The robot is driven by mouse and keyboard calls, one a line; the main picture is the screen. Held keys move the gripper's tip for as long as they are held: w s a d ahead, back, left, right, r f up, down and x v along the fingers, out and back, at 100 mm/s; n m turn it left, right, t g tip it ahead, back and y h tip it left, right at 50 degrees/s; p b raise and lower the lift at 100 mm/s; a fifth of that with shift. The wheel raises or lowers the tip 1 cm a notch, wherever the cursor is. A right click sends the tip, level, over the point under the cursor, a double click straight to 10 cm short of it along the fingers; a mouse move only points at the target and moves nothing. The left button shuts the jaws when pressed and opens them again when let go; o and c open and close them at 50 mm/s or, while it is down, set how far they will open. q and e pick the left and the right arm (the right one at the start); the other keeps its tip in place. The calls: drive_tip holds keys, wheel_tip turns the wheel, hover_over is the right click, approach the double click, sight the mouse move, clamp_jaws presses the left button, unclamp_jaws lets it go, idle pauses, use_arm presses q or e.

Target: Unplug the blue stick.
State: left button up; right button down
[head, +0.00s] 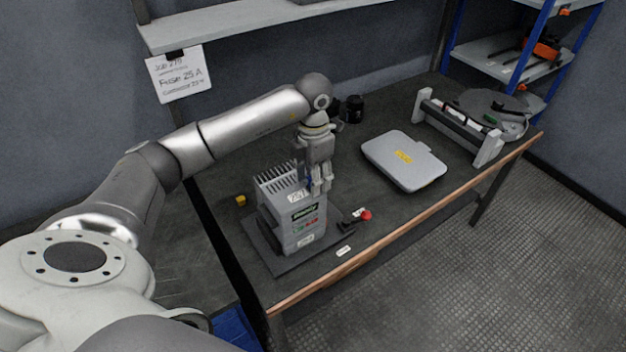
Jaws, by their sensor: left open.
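The grey finned device (305,232) stands upright on a dark base plate on the workbench, with a label and small coloured marks on its front. A small bit of blue, perhaps the blue stick (309,181), shows at the top of the device beside my left gripper. My left gripper (320,188) points down at the upper right part of the device. It is open, its fingers close to the blue bit; I cannot tell whether they touch it. The gripper hides most of that spot. My right gripper is not in view.
A red-knobbed part (365,215) and a white tag (344,251) lie right of the device. A grey case (404,159), a rack with a bar (455,125) and black cylinders (353,109) are farther back. A small yellow block (240,200) lies left. A shelf (240,22) overhangs the bench.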

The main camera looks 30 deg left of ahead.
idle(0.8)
use_arm(q)
clamp_jaws()
drive_tip(key=shift+r, duration=0.15)
idle(0.3)
drive_tip(key=shift+r+p, duration=1.8)
drive_tip(key=shift+r, duration=1.05)
